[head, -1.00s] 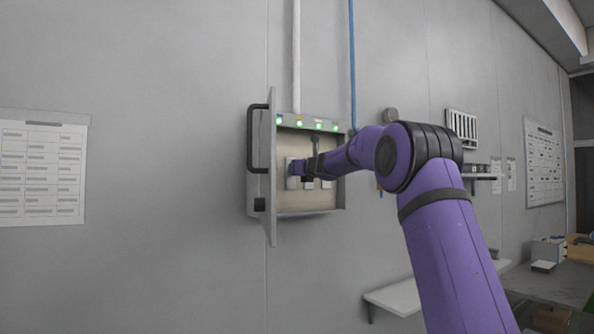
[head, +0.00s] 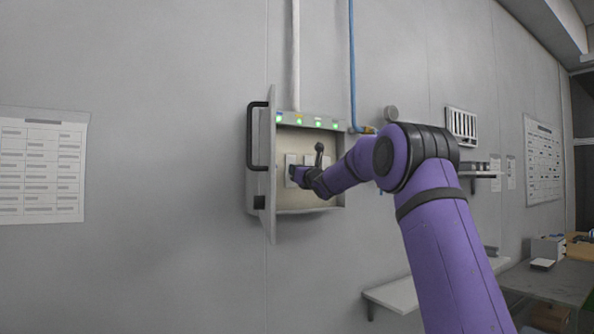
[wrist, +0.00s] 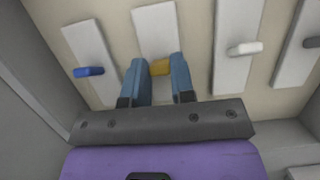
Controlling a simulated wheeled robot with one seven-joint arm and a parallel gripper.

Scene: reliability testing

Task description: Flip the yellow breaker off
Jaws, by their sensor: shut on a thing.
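The yellow breaker lever (wrist: 160,67) sticks out of a white plate, second from the left in the wrist view. My gripper (wrist: 161,78) has its two blue fingertips on either side of the lever and is shut on it. In the head view my gripper (head: 295,175) reaches into the open breaker box (head: 305,211) and hides the yellow lever there. Green lights (head: 318,124) glow along the top of the box. Whether the lever is up or down is hard to tell.
A blue lever (wrist: 89,71) is to the left and a white lever (wrist: 244,48) to the right, with a dark lever (wrist: 312,42) farther right. The box door (head: 270,180) with its black handle stands open at the left.

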